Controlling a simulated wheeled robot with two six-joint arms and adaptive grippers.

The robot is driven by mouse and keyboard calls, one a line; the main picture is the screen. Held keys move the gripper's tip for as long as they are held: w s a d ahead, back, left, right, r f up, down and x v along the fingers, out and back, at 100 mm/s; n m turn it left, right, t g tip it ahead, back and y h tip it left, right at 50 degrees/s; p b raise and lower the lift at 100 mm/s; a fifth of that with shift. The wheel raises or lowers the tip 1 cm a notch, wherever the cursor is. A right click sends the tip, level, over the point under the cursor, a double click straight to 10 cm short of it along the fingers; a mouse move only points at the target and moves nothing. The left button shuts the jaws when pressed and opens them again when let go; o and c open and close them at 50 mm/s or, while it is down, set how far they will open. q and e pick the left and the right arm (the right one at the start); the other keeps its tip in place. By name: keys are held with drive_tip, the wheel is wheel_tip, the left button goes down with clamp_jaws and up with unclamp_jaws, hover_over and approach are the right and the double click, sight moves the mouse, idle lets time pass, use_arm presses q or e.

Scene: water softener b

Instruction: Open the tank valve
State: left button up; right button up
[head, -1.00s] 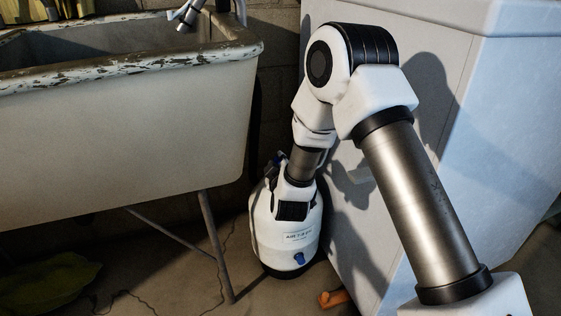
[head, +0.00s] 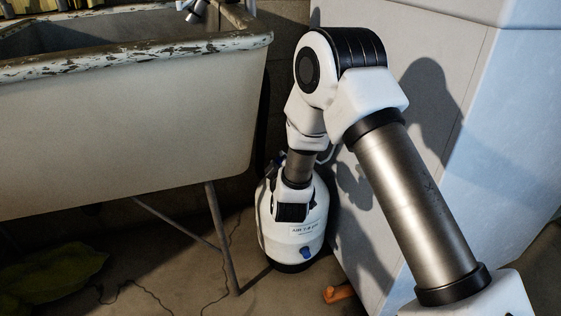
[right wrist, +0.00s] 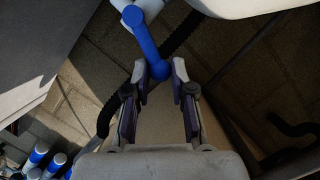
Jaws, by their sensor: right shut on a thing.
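The white tank (head: 292,236) stands on the floor between the sink and the large white cabinet, with a label and a blue knob (head: 307,252) low on its front. My right arm reaches down over the tank's top and hides much of it in the head view. In the right wrist view, my right gripper (right wrist: 162,74) is shut on the lower end of a blue valve handle (right wrist: 146,42). The handle's upper end meets a white fitting. The gripper's fingertips are hidden behind my arm in the head view. My left gripper is not in view.
A worn sink (head: 120,130) on thin metal legs (head: 222,240) is close on the left. The large white cabinet (head: 440,50) stands close on the right. An orange object (head: 340,294) lies on the floor by the cabinet. Several blue-and-white items (right wrist: 38,155) show at the wrist view's lower left.

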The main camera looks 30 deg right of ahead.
drive_tip(key=shift+f, duration=0.2)
drive_tip(key=shift+o, duration=0.5)
drive_tip(key=shift+a+f, duration=0.2)
drive_tip(key=shift+f, duration=0.55)
drive_tip(key=o, duration=0.9)
drive_tip(key=shift+d, duration=0.1)
